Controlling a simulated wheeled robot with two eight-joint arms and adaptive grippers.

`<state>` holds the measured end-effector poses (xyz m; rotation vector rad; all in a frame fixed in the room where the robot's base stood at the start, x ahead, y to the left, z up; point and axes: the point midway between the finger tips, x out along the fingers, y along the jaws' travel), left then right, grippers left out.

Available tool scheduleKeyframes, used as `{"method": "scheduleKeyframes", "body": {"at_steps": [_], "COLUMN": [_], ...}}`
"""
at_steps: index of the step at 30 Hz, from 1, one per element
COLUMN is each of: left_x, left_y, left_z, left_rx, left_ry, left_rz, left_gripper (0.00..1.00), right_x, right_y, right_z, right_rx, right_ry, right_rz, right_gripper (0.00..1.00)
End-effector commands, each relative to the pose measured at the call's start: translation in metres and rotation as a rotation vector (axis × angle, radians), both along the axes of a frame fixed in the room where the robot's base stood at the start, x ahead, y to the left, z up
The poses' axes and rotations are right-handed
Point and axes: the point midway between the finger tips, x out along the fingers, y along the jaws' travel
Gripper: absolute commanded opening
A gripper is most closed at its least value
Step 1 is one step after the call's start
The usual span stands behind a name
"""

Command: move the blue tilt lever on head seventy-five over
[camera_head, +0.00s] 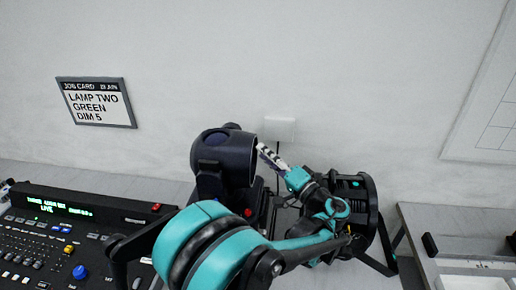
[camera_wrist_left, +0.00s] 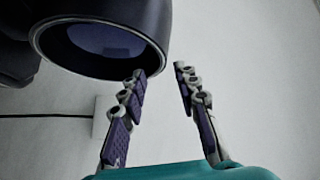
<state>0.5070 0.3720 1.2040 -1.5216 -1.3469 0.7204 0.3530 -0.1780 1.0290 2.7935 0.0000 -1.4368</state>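A dark navy lamp head (camera_head: 222,160) with a round open front stands in the middle of the head view; its rim and bluish lens (camera_wrist_left: 105,38) fill the top left of the left wrist view. A second dark lamp (camera_head: 366,195) stands to its right, partly behind my arm. No blue tilt lever can be made out on either lamp, and no number seventy-five can be read. My left gripper (camera_head: 269,157) is at the right edge of the navy lamp's front. Its two fingers (camera_wrist_left: 161,78) are apart with nothing between them. My right gripper is not in view.
A control desk (camera_head: 60,235) with a lit display, buttons and a blue knob (camera_head: 80,272) is at left. A job card (camera_head: 96,102) and a white wall box (camera_head: 279,128) are on the wall. A table (camera_head: 460,218) with a black block (camera_head: 429,244) is at right.

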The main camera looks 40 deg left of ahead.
Motion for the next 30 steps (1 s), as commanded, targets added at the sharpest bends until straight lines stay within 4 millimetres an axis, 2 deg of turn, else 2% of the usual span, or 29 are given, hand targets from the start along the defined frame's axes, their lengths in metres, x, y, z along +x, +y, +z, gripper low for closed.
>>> {"method": "scheduleKeyframes", "body": {"at_steps": [1, 6, 12, 30], "left_x": [-0.002, -0.010, -0.015, -0.016], "left_y": [-0.013, -0.046, -0.068, -0.071], "left_z": [-0.002, -0.008, -0.012, -0.013], "left_rx": [0.000, -0.001, -0.001, -0.004], "left_ry": [0.000, 0.001, 0.000, 0.002], "left_rz": [-0.005, -0.005, -0.003, 0.000], "left_gripper": [0.31, 0.31, 0.31, 0.31], "right_x": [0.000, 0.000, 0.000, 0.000], "right_y": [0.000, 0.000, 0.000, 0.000], "right_z": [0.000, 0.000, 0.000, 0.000], "right_rx": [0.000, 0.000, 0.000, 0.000], "right_ry": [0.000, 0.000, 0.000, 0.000], "right_rz": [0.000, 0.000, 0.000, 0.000], "right_gripper": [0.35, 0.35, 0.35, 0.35]}}
